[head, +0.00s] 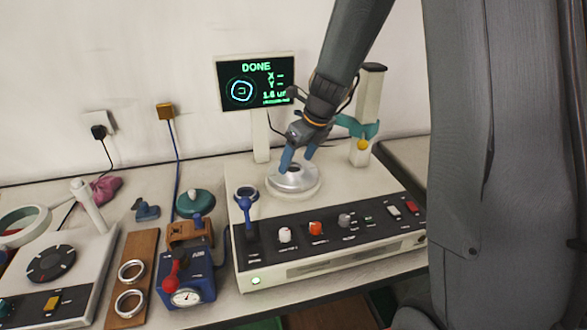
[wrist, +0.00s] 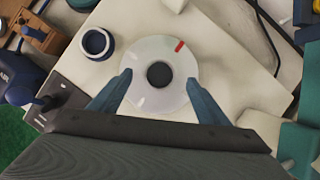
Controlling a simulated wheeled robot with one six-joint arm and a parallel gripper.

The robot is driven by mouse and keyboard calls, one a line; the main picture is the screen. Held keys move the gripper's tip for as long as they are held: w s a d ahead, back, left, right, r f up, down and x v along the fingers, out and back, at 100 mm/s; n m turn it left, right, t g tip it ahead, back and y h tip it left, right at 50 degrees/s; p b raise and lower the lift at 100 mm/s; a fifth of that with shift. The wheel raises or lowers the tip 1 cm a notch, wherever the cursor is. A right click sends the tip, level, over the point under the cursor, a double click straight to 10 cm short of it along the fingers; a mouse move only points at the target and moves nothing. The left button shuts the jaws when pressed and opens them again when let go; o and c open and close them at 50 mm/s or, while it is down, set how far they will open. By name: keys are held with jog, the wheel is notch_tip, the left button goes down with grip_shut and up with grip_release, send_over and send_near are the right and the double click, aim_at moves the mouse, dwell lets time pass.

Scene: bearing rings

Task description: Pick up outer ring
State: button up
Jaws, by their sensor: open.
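My gripper (head: 297,163) points down over a round silver-white disc (head: 292,187) on top of the measuring machine. In the wrist view my open blue fingers (wrist: 159,78) reach over the left and right sides of the disc (wrist: 150,55), around its dark centre. A red mark shows on the disc. I cannot tell whether a separate outer ring sits on it, or whether the fingers touch anything. Two silver rings, one farther (head: 121,272) and one nearer (head: 117,304), lie on a wooden board at the lower left.
A blue ring-shaped piece (head: 237,192) sits left of the disc. A post with a teal arm (head: 363,128) stands right of it. The screen (head: 257,82) behind reads DONE. A blue air unit (head: 186,270) and a board (head: 140,250) stand left of the machine (head: 330,270).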

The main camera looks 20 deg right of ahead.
jog(key=shift+x, duration=1.05)
jog(key=c, duration=1.2)
jog(key=shift+r, duration=0.15)
jog(key=shift+r+p, duration=2.3)
jog(key=shift+r, duration=9.15)
